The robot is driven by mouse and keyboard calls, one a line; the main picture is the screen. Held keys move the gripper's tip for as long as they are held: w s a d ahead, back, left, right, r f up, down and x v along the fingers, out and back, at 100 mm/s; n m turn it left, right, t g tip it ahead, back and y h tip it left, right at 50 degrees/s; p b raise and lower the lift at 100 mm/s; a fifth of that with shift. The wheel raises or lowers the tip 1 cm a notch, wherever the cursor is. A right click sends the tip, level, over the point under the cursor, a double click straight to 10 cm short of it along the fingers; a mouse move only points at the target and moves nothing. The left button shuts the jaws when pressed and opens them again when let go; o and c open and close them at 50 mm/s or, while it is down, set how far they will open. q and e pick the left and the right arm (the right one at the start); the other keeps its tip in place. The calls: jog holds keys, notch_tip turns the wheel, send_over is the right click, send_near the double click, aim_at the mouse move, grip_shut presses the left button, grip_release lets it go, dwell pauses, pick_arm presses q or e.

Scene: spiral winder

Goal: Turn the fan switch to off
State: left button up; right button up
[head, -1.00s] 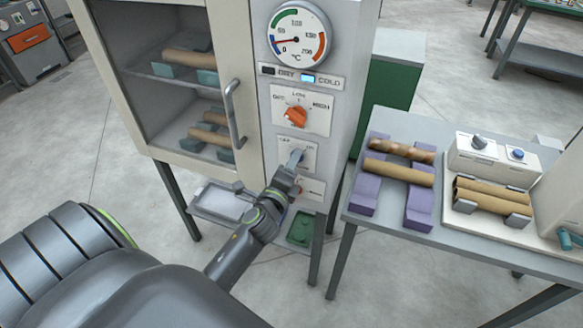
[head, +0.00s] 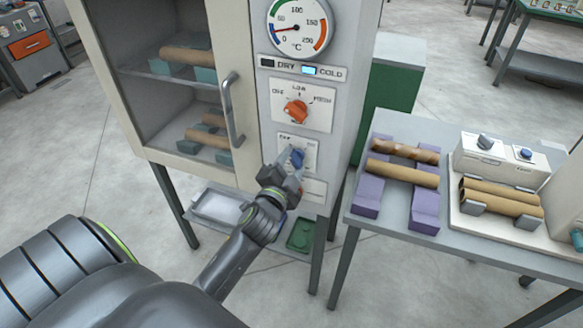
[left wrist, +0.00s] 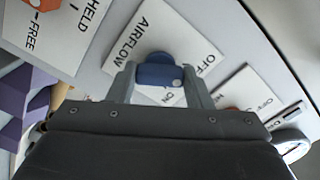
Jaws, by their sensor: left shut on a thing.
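The fan switch is a blue knob (head: 297,158) on a white plate with OFF and ON marks, on the front of the grey cabinet. In the left wrist view the blue knob (left wrist: 158,74) sits on a plate lettered AIRFLOW, OFF and ON. My left gripper (head: 292,161) is at the plate, its two fingers on either side of the knob and shut on it. In the left wrist view my gripper's fingers (left wrist: 166,82) flank the knob. My right gripper is not in view.
Above the switch is an orange knob (head: 295,111) marked LOW and HIGH, and a dial gauge (head: 298,27). The lit COLD lamp (head: 309,70) is between them. A glass door with a handle (head: 232,112) is left. A table (head: 350,232) with tubes stands right.

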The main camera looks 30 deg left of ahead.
pick_arm(q)
jog(key=shift+f+n, duration=0.15)
jog(key=shift+n, duration=0.55)
jog(key=o, duration=1)
jog(key=shift+s+b, duration=0.1)
jog(key=shift+b, duration=0.2)
jog(key=shift+v, duration=8.65)
jog(key=shift+d, duration=0.1)
